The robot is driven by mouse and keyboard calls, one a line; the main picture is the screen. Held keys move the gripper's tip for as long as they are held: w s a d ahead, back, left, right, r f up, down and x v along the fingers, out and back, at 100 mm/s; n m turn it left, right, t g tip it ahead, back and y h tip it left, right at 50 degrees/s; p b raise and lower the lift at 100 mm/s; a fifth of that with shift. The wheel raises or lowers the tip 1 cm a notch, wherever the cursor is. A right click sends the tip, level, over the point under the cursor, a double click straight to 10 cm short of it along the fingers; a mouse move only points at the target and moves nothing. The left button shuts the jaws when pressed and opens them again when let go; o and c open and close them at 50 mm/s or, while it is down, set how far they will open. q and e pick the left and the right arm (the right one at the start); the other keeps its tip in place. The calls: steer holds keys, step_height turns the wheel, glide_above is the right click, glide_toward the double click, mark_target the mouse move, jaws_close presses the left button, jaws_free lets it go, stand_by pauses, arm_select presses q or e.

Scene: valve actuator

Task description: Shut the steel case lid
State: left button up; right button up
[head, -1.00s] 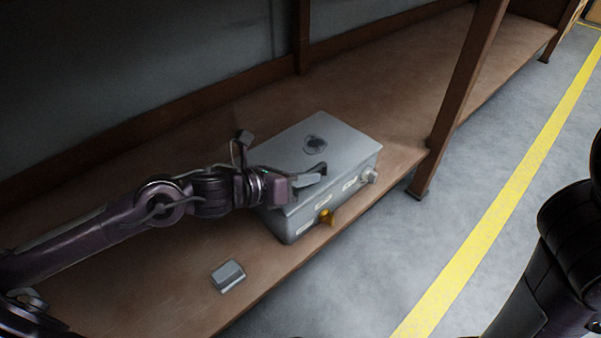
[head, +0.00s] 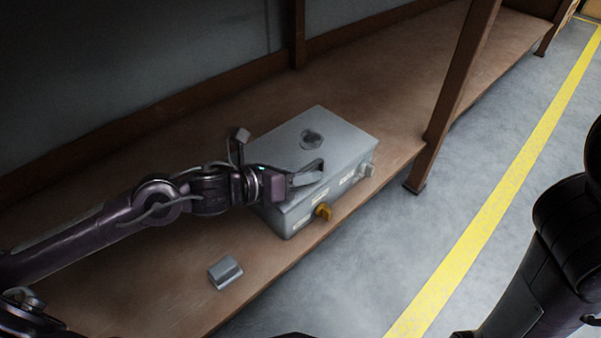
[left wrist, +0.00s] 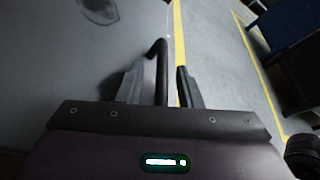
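The grey steel case (head: 300,212) stands on the brown shelf. Its lid (head: 345,140) lies over the top, looks nearly level and has a dark round mark. I cannot tell whether a small gap is left under its edge. My left gripper (head: 308,174) is at the lid's front left edge. In the left wrist view, its two fingers (left wrist: 160,84) are apart, with a dark bent bar (left wrist: 162,70) between them, apparently a handle. The lid's grey top (left wrist: 60,60) fills the left of that view. My right gripper is out of view; only part of my right arm shows.
An orange knob (head: 323,211) and a grey knob (head: 366,170) stick out of the case front. A small grey block (head: 225,272) lies on the shelf (head: 150,290) near its front edge. A brown post (head: 455,100) stands right of the case.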

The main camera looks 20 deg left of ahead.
arm_select(q)
steer(key=p+v, duration=0.3)
steer(key=v, duration=0.2)
steer(key=shift+s+a+r, duration=0.1)
steer(key=shift+s+r, duration=0.05)
steer(key=shift+s, duration=0.05)
steer(key=shift+s+a+r+p, duration=0.2)
steer(key=shift+s+a+p, duration=0.3)
steer(key=shift+p, duration=0.3)
steer(key=shift+s+a+r, duration=0.1)
steer(key=shift+a, duration=0.05)
steer(key=shift+s+a+p, duration=0.1)
steer(key=shift+s+p, duration=0.1)
steer(key=shift+p, duration=0.1)
